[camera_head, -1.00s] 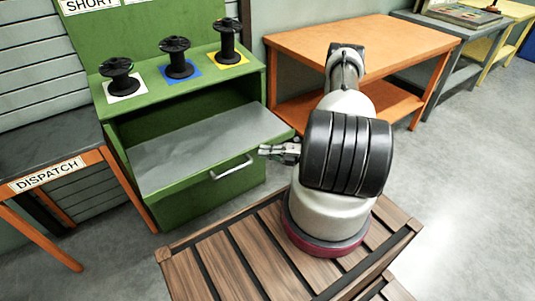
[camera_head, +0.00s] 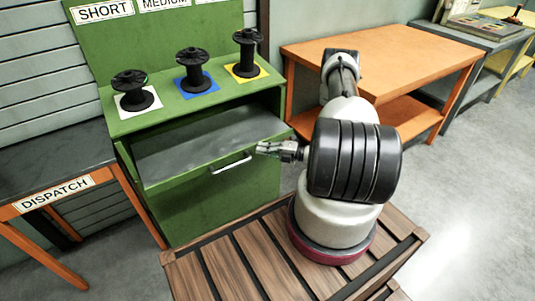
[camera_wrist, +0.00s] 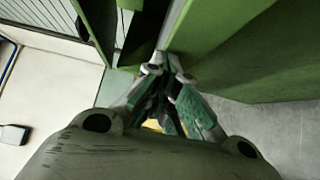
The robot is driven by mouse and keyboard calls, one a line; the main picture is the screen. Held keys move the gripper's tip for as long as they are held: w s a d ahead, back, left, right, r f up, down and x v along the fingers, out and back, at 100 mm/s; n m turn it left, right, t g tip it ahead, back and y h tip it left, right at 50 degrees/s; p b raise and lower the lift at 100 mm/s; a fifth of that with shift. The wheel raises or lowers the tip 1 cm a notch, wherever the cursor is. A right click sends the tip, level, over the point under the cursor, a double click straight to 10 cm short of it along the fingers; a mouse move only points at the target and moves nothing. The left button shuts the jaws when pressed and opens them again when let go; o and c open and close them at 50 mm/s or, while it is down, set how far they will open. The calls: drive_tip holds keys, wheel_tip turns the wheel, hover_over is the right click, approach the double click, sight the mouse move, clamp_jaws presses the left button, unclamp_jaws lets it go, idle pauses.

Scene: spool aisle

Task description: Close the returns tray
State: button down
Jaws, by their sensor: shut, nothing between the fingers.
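The returns tray (camera_head: 217,143) is a grey-floored drawer with a green front and a pale bar handle (camera_head: 231,163), in the green cabinet (camera_head: 215,210). It stands partly out of its opening in the head view. My gripper (camera_head: 262,147) is shut and empty, at the right end of the tray's front, to the right of the handle. In the wrist view my fingertips (camera_wrist: 166,64) meet at the edge of a green panel (camera_wrist: 225,40). They look to be against it, but contact is not certain.
Three black spools (camera_head: 193,68) stand on white, blue and yellow squares on top of the cabinet. A dispatch table (camera_head: 60,160) stands at left, an orange table (camera_head: 385,55) at right. My slatted deck is close before the cabinet. Open floor lies to the right.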

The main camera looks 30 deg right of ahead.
sight(252, 138)
drive_tip(key=w, duration=0.9)
drive_tip(key=shift+w+a, duration=0.15)
drive_tip(key=shift+w+r, duration=0.1)
drive_tip(key=shift+w, duration=0.15)
